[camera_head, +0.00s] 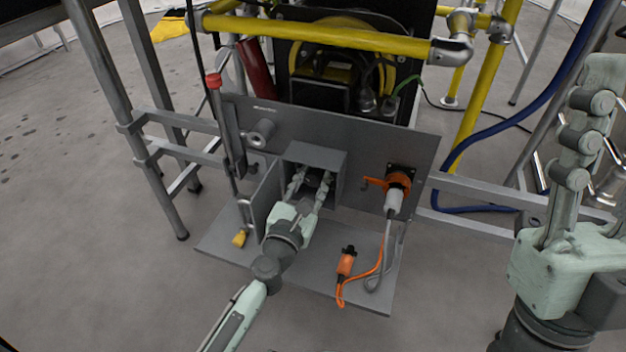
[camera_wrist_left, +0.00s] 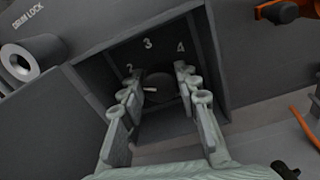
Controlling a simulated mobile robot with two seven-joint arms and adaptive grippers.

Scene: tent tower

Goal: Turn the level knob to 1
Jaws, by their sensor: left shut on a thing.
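The level knob (camera_wrist_left: 160,88) is a dark round knob on the back wall of a grey open box (camera_head: 322,153). The digits 2, 3 and 4 show around it in the left wrist view; no 1 is visible. A pale pointer mark (camera_wrist_left: 150,90) on the knob points left, below the 2. My left gripper (camera_head: 312,179) reaches into the box, with its fingers on either side of the knob, shut on it. My right gripper (camera_head: 590,115) is raised at the right edge, seen side-on and away from the box.
The grey panel (camera_head: 385,140) carries an orange connector (camera_head: 398,180) right of the box and a grey cylinder marked DRUM LOCK (camera_wrist_left: 30,60) at left. An orange plug (camera_head: 346,261) with its cable lies on the lower shelf. A red-topped lever (camera_head: 213,82) stands left. Yellow pipes (camera_head: 315,32) cross above.

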